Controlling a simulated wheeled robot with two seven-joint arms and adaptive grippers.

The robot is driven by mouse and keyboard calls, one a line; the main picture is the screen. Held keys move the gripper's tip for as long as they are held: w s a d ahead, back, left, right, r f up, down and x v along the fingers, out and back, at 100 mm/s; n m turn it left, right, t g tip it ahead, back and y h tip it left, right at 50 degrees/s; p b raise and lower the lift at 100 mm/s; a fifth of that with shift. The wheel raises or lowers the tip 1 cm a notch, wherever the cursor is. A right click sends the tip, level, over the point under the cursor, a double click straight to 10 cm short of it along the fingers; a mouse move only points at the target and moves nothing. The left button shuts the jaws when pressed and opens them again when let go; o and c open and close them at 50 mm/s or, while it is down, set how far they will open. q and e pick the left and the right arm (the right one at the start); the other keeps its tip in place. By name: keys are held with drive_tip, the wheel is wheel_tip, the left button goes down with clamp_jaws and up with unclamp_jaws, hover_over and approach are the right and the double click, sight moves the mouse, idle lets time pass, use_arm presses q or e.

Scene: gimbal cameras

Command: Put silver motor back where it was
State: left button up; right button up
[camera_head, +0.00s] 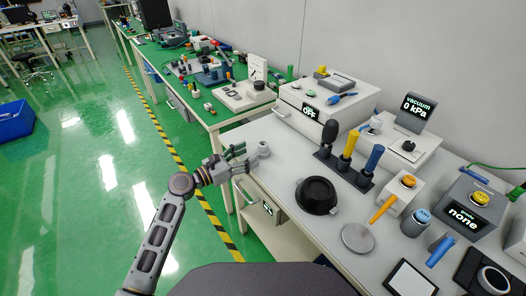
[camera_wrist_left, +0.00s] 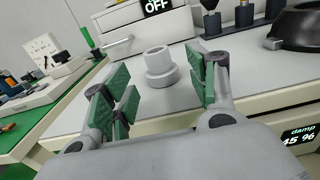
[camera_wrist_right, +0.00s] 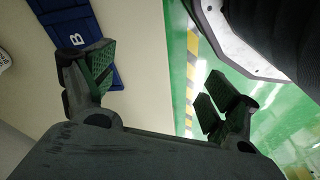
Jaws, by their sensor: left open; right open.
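The silver motor, a small light-grey stepped cylinder (camera_wrist_left: 158,66), stands upright near the left edge of the white table; it also shows in the head view (camera_head: 264,149). My left gripper (camera_head: 246,158) is open just in front of it. In the left wrist view the green-padded fingers (camera_wrist_left: 163,84) lie to either side of the motor, which appears a little beyond them and not gripped. My right gripper (camera_wrist_right: 158,88) is open and empty in its wrist view; it is not in the head view.
A white box with an OFF display (camera_head: 312,110) stands behind the motor. A black round dish (camera_head: 316,195) and a dark stand with several coloured handles (camera_head: 343,168) are to the right.

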sight(259, 146)
use_arm(q)
drive_tip(key=shift+x, duration=1.05)
use_arm(e)
drive_tip(key=shift+s+a+r, duration=0.2)
drive_tip(key=shift+s+r, duration=0.15)
drive_tip(key=shift+r, duration=0.05)
use_arm(q)
drive_tip(key=shift+w+d, duration=0.15)
use_arm(e)
drive_tip(key=shift+f, duration=0.1)
use_arm(q)
drive_tip(key=shift+w+d+r, duration=0.1)
drive_tip(key=shift+w+d, duration=0.05)
drive_tip(key=shift+r+b+x, duration=0.15)
drive_tip(key=shift+b+x, duration=0.1)
drive_tip(key=shift+x, duration=0.5)
drive_tip(key=shift+r+b+x, duration=0.15)
drive_tip(key=shift+b+x, duration=0.1)
drive_tip(key=shift+x, duration=1.25)
drive_tip(key=shift+w, duration=0.1)
use_arm(e)
drive_tip(key=r, duration=0.4)
drive_tip(key=shift+w+a, duration=0.25)
drive_tip(key=shift+a, duration=0.05)
drive_tip(key=shift+s+f, duration=0.15)
drive_tip(key=shift+f, duration=0.05)
use_arm(q)
drive_tip(key=shift+c, duration=0.2)
